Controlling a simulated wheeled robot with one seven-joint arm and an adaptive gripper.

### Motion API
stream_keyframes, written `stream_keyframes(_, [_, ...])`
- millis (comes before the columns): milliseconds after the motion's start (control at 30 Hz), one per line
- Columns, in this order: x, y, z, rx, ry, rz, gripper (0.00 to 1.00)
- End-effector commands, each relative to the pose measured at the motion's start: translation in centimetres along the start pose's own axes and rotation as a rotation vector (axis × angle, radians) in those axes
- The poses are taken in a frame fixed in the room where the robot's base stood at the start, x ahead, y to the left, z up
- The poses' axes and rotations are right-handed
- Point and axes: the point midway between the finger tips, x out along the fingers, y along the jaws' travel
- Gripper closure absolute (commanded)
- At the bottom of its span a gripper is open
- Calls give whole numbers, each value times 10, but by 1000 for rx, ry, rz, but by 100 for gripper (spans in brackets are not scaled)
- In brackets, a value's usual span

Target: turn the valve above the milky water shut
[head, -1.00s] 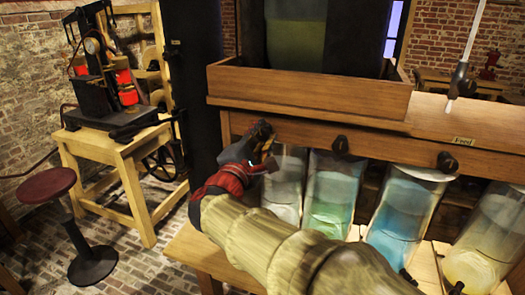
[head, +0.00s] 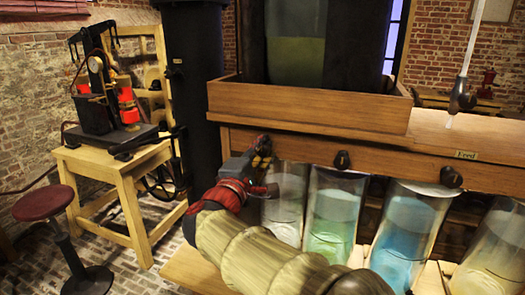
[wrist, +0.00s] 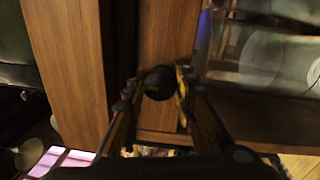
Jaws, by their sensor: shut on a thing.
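The jar of milky, whitish water (head: 284,207) is the leftmost of the row in the head view, under the wooden beam. My gripper (head: 264,152) is at the beam's front, above that jar's left side. In the wrist view my gripper (wrist: 158,88) has its fingers on both sides of a round black valve knob (wrist: 160,80), shut on it. In the head view this valve is hidden behind my gripper. How far the valve is turned cannot be told.
Jars of green (head: 331,217), blue (head: 408,232) and yellowish water (head: 491,252) stand to the right. Black valves show above the green (head: 342,160) and blue (head: 451,177) jars. A wooden trough (head: 310,108) sits above. A red stool (head: 43,203) stands at left.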

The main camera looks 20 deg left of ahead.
Motion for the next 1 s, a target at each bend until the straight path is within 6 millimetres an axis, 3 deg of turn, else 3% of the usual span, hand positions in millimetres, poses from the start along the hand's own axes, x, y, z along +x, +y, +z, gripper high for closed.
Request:
stream_keyframes(100, [0,1,0,1,0,1,98])
stream_keyframes(133, [0,1,0,1,0,1,71])
stream_keyframes(400, [0,0,0,0,0,1,56])
stream_keyframes(1000, [0,1,0,-34,2,1,55])
